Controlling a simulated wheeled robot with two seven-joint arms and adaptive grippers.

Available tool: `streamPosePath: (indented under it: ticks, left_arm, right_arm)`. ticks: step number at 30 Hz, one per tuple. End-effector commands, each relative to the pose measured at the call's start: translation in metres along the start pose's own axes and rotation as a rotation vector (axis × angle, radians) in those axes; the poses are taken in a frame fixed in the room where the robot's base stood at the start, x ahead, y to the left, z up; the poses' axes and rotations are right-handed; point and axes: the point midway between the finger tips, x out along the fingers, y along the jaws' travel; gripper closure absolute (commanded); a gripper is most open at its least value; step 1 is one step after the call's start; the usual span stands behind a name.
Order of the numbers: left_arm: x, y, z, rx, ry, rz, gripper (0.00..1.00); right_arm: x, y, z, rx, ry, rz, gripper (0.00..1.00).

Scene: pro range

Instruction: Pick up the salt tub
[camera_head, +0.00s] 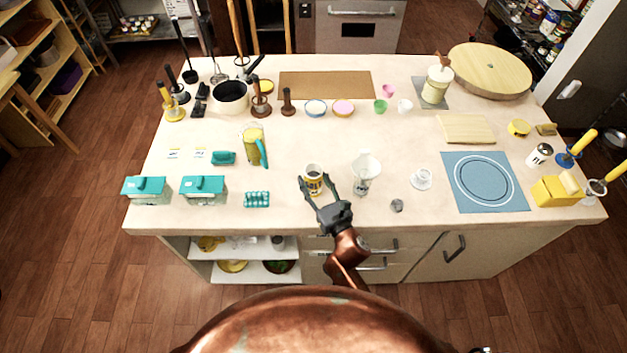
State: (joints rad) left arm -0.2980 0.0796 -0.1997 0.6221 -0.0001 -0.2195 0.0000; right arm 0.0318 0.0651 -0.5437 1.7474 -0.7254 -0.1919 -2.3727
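A small round tub (313,186) with a yellow and dark label stands upright on the counter near the middle of the front half. It looks like the salt tub, but its label is too small to read. My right gripper (317,182) reaches in from the front with its fingers spread, one on each side of the tub. A gap shows between the tub and the right-hand finger; the left-hand finger is close, and I cannot tell if it touches. My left gripper is not in view.
A clear glass blender-like vessel (364,183) stands just right of the gripper. A white cup on a saucer (421,179) is farther right. A yellow pitcher (254,147) and a teal egg tray (257,199) are to the left.

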Motion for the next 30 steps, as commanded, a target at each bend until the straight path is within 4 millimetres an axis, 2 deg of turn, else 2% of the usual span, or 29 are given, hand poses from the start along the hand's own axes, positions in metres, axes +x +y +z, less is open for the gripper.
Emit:
streamPosePath:
  ticks: [2, 14, 23, 28, 30]
  left_arm:
    - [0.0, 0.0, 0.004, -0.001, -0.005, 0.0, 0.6]
    - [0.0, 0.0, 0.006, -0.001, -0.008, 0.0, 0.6]
    - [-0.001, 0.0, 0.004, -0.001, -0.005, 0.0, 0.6]
    - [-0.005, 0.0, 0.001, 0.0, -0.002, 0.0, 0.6]
    - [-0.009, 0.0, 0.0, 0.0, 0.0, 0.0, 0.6]
  right_arm:
    - [0.0, 0.0, 0.0, 0.0, 0.0, 0.0, 0.64]
    - [0.0, 0.0, 0.0, 0.0, 0.0, 0.0, 0.92]
    - [0.0, 0.0, 0.003, -0.001, -0.002, 0.001, 0.93]
    - [0.0, 0.0, 0.016, -0.004, -0.003, 0.002, 0.93]
    - [0.0, 0.0, 0.029, -0.007, -0.006, 0.003, 0.93]
